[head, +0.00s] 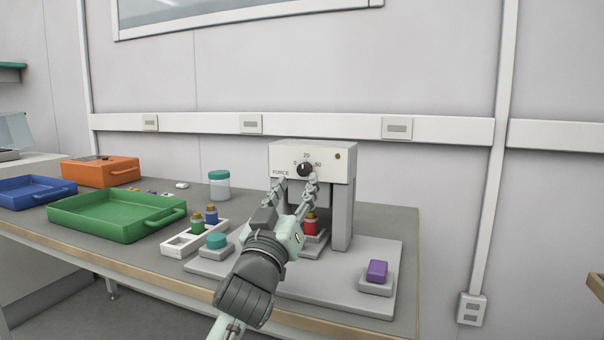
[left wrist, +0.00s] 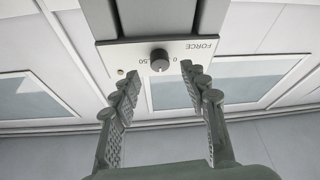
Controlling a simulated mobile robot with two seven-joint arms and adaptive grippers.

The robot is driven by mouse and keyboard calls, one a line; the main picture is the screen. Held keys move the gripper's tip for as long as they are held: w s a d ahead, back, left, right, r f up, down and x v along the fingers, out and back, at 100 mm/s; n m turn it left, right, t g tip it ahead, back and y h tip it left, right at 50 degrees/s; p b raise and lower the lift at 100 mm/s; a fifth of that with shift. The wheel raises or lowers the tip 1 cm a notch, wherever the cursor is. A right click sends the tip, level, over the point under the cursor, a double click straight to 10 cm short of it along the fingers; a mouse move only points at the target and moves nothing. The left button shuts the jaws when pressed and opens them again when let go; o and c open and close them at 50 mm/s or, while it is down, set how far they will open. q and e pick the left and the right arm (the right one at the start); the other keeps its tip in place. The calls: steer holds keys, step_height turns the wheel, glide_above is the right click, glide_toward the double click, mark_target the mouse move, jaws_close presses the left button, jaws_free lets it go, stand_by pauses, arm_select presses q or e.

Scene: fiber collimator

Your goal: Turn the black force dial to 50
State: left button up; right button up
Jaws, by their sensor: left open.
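The black force dial (head: 305,169) is on the white front panel (head: 330,160) of the press, with marks 0, 20 and 50 around it and the word FORCE at the left. Its pointer line looks about straight up, near 20. The dial also shows in the left wrist view (left wrist: 159,61), where the panel appears upside down. My left gripper (head: 295,181) is open in front of the panel, just below the dial. In the left wrist view its fingers (left wrist: 160,75) stand apart, with the dial beyond and between their tips. I cannot tell any contact. My right gripper is not in view.
The press base holds a red-bodied vial (head: 311,225), a purple button (head: 377,270) and a teal button (head: 216,240). A white rack (head: 180,246) with vials, a teal-lidded jar (head: 219,185) and a green tray (head: 117,214) stand left. Room right of the press is clear.

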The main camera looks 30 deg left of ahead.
mark_target(303, 171)
arm_select(q)
steer(key=shift+x, duration=2.05)
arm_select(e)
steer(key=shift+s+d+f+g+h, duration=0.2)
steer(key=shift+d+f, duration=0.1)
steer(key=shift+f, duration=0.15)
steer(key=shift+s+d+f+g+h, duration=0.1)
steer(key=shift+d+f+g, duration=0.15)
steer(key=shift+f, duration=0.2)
arm_select(q)
jaws_close()
